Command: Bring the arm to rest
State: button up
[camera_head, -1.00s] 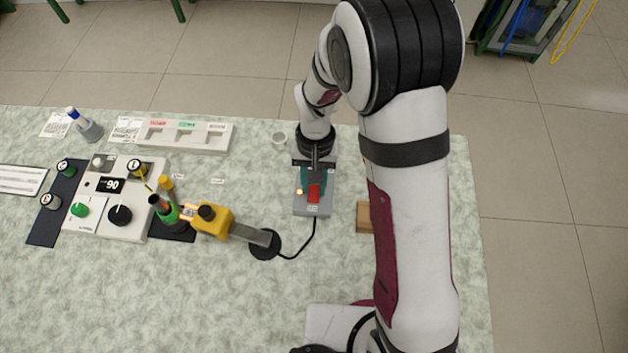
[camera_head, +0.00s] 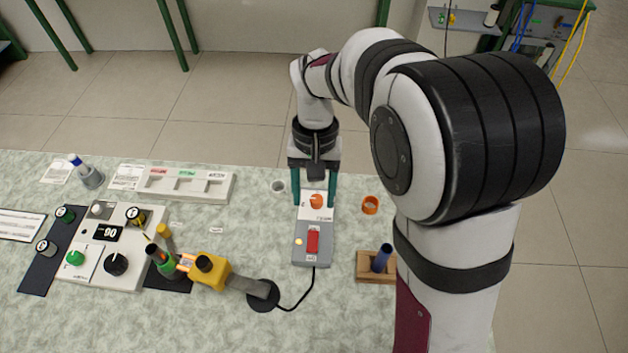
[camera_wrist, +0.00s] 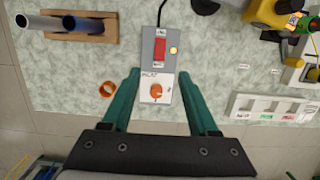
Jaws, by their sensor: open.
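My gripper (camera_head: 316,187) has two green fingers spread apart with nothing between them. In the head view it hangs over the far end of a grey switch box (camera_head: 311,257). The box has a red rocker switch (camera_head: 313,241), a lit amber lamp and an orange knob (camera_head: 317,201) on a white plate. In the wrist view my gripper (camera_wrist: 162,88) has its fingers on either side of the knob end of the box, and the orange knob (camera_wrist: 156,90) shows between them. I cannot tell how high the fingers are above the table.
A wooden rack (camera_head: 375,267) with a blue rod and an orange ring (camera_head: 371,204) are right of the box. A small grey ring (camera_head: 277,187) and a sorting tray (camera_head: 186,184) are to the left. A yellow tool (camera_head: 210,273) and control panel (camera_head: 110,250) stand further left.

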jog(key=r, duration=0.3)
jog(key=shift+w+r, duration=0.15)
jog(key=shift+w, duration=0.15)
jog(key=s+d+r+m+t+y, duration=0.1)
jog(key=s+d, duration=0.4)
jog(key=s, duration=0.5)
jog(key=s+d+r+m, duration=0.1)
jog(key=s+d+m, duration=0.3)
jog(key=s, duration=0.6)
jog(key=shift+d+r+m+t+y, duration=0.2)
jog(key=shift+d+m+t+y, duration=0.1)
jog(key=shift+d+t+y, duration=0.1)
